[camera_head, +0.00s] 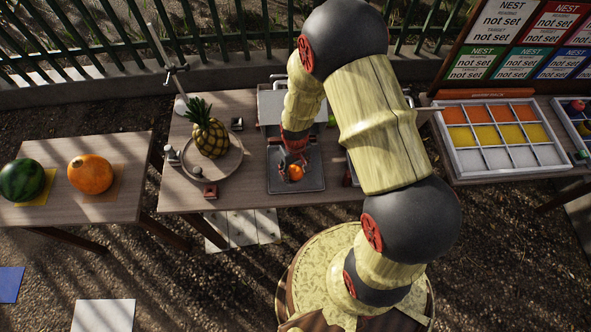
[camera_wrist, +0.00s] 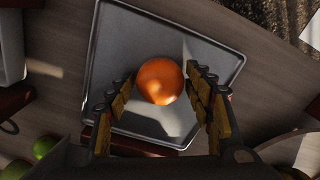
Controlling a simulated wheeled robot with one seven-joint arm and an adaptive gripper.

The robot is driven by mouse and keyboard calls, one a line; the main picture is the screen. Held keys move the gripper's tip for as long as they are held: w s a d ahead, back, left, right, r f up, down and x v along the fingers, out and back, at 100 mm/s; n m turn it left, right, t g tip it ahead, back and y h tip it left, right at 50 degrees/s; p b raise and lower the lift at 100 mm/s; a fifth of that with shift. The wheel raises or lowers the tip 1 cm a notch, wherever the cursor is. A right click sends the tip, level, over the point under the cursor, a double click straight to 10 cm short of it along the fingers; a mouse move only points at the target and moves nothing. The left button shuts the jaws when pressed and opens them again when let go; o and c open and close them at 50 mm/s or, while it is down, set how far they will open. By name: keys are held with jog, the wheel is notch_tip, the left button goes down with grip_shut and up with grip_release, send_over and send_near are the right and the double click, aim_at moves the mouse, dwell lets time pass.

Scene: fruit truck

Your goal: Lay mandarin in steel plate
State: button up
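The mandarin (camera_wrist: 160,82) is a small orange ball. In the wrist view it lies over the steel plate (camera_wrist: 119,37), a dark grey square tray with a raised rim. In the head view the mandarin (camera_head: 295,172) shows at the plate (camera_head: 309,184), just below my gripper (camera_head: 291,163). In the wrist view my gripper (camera_wrist: 160,88) has its two yellow-padded fingers spread on either side of the mandarin, with visible gaps between them and the fruit. The mandarin appears to rest on the plate.
A pineapple (camera_head: 209,137) stands on a round board left of the plate. A watermelon (camera_head: 22,180) and a pumpkin-like orange fruit (camera_head: 90,174) sit on the left table. Green fruits (camera_wrist: 44,147) lie near the plate. A compartment tray (camera_head: 496,159) stands at right.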

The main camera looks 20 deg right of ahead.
jog(key=shift+o, duration=0.7)
jog(key=shift+r, duration=0.1)
jog(key=shift+r, duration=0.3)
notch_tip(320, 180, up, 12)
jog(key=p, duration=0.2)
notch_tip(320, 180, up, 8)
jog(key=t, duration=0.1)
send_over(295, 170)
jog(key=s+r+t, duration=0.1)
jog(key=s+r, duration=0.4)
jog(key=r, duration=0.3)
jog(key=s+r+t, duration=0.2)
jog(key=s+r, duration=0.2)
jog(key=r, duration=0.4)
jog(key=s+r+m+t, duration=0.1)
jog(key=s+r, duration=0.4)
jog(key=r, duration=0.3)
jog(key=shift+s+t, duration=0.3)
jog(key=shift+s, duration=0.05)
